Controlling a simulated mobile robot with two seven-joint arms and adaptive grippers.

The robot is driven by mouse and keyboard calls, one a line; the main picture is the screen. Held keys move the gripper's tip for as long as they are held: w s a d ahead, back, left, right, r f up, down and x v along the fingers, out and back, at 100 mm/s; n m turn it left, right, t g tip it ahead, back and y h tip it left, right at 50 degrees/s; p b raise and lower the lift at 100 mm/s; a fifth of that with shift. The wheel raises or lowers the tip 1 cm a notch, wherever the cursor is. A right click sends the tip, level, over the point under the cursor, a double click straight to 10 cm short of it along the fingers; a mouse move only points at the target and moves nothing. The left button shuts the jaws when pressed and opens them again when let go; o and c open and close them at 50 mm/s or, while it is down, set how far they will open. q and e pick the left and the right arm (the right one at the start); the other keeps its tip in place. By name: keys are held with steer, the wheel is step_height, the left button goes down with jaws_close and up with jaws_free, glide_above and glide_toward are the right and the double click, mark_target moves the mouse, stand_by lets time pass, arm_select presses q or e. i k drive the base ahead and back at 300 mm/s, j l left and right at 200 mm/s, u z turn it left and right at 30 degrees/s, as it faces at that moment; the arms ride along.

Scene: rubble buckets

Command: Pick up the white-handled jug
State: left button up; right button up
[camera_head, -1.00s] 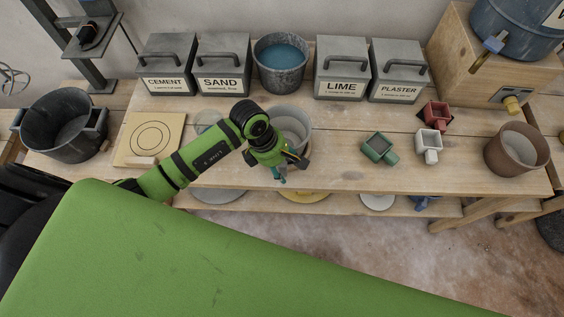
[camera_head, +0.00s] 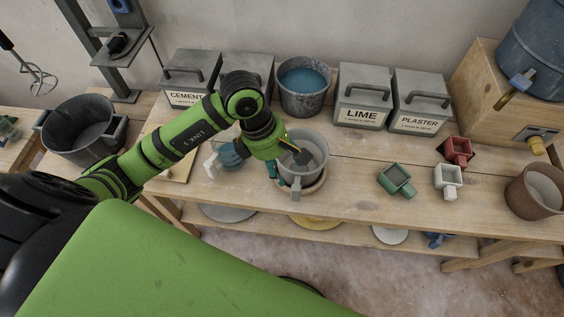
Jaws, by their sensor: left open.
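The white-handled jug (camera_head: 229,155) has a bluish body and stands on the bench. Its white handle sticks out to the left, and my left arm partly covers the jug. My left gripper (camera_head: 287,163) is open, to the right of the jug, at the left side of a grey handled bucket (camera_head: 316,146). One dark finger shows over the bucket's rim. I cannot tell whether it touches. A teal piece shows beside the gripper, partly hidden. My right gripper is not in view.
Lidded boxes, including lime (camera_head: 364,95) and plaster (camera_head: 420,101), and a bucket of blue liquid (camera_head: 303,85) line the back. Green (camera_head: 397,180), white (camera_head: 448,181) and red (camera_head: 456,152) scoops lie right. A dark tub (camera_head: 82,130) stands left. Bench (camera_head: 350,190) is clear between bucket and scoops.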

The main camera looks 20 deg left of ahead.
mark_target(227, 159)
steer(key=u, duration=1.3)
